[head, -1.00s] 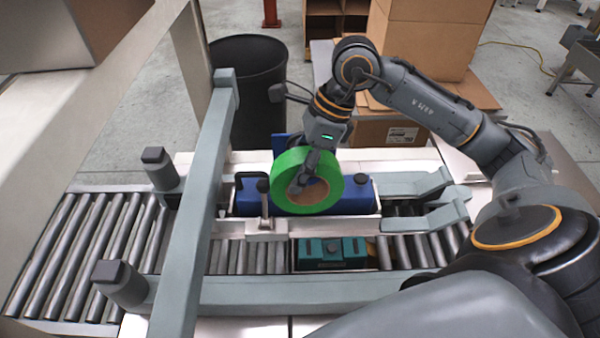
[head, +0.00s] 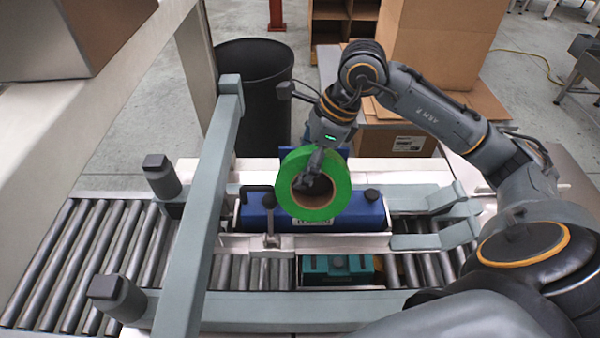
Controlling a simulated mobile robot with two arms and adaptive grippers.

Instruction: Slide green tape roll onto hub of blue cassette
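The green tape roll (head: 332,205) is held upright by my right gripper (head: 310,182), its flat side with the brown core facing me. The gripper's fingers reach into the core at its upper left and look closed on the roll's wall. The roll is in front of the blue cassette (head: 262,215), a long body lying in a pale tray, with a blue upright part (head: 284,165) showing behind the roll. The cassette's hub is hidden, and I cannot tell whether the roll touches the cassette. My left gripper is not in view.
A grey post and rail frame (head: 205,190) crosses the left side over the roller conveyor (head: 85,245). A teal box (head: 338,268) sits on the rollers in front of the cassette. A black bin (head: 258,90) and cardboard boxes (head: 432,45) stand behind.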

